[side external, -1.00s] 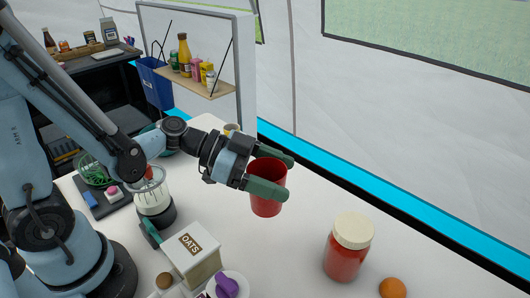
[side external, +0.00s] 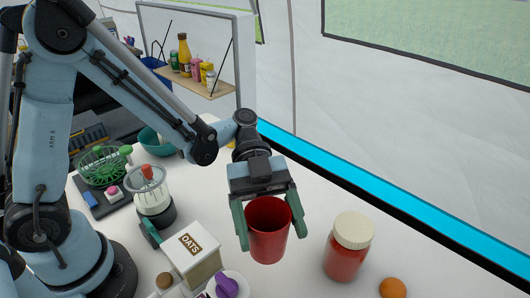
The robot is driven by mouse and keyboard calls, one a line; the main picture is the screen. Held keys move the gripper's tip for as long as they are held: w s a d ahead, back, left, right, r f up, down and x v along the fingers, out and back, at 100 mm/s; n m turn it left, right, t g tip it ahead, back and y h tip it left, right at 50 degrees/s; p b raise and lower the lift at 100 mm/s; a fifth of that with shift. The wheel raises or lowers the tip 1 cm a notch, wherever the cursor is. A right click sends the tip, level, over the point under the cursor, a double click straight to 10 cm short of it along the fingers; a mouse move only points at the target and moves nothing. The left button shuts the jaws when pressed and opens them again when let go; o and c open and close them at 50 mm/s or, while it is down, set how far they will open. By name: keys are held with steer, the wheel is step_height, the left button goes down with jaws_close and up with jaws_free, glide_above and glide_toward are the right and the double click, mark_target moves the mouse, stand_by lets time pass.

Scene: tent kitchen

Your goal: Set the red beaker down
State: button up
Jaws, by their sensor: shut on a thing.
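The red beaker (side external: 268,238) is upright in the side external view, in the middle of the picture, with its open mouth facing up. My gripper (side external: 272,236) comes down from above and behind it, with one green finger on each side of the beaker. It is shut on the beaker. The beaker is over the white table (side external: 310,205); I cannot tell whether its base touches the table.
An oats box (side external: 190,254) and a blender (side external: 152,193) stand to the left. A purple thing (side external: 227,286) lies in front. Bare table lies behind the jar.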

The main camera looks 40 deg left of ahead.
mark_target(272, 257)
steer(key=shift+f, duration=2.65)
steer(key=shift+f, duration=0.55)
steer(key=o, duration=0.9)
steer(key=shift+o, duration=0.2)
steer(key=shift+w, duration=0.1)
